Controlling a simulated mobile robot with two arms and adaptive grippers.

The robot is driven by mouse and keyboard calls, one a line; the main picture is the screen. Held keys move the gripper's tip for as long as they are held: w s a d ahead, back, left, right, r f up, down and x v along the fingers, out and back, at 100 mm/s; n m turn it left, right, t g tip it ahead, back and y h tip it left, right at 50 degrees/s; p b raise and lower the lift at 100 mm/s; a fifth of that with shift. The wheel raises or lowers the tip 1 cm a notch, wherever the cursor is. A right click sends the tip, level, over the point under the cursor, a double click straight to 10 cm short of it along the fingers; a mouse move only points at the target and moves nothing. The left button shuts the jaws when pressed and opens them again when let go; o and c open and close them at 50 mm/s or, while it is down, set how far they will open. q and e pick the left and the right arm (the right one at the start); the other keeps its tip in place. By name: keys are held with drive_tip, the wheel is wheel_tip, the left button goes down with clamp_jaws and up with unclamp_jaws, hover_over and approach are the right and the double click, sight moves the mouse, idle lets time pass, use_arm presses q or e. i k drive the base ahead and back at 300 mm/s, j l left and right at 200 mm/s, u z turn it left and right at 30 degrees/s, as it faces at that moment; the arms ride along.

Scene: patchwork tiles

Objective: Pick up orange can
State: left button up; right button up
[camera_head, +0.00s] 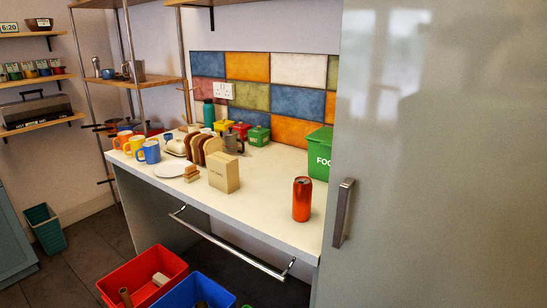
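The orange can (302,200) stands upright on the white countertop (262,206), near its front edge and right end. It is close to the tall grey cabinet door on the right. Nothing touches it that I can see. Neither of my grippers shows in the head view.
A cardboard-coloured box (224,172), toast rack (204,150), mugs (149,152) and plate (173,170) stand left on the counter. A green food bin (319,154) is behind the can. The cabinet handle (343,213) and counter rail (228,243) stick out. Red (140,279) and blue bins sit below.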

sight(303, 186)
drive_tip(key=i+j+z, duration=0.1)
drive_tip(key=j, duration=0.25)
drive_tip(key=i+j, duration=0.25)
drive_tip(key=j, duration=0.15)
drive_tip(key=i+j+z, duration=0.15)
drive_tip(key=j, duration=0.2)
drive_tip(key=i+j, duration=0.15)
drive_tip(key=j, duration=0.2)
drive_tip(key=i+j+z, duration=0.15)
drive_tip(key=j, duration=0.25)
drive_tip(key=l, duration=0.25)
drive_tip(key=i, duration=0.05)
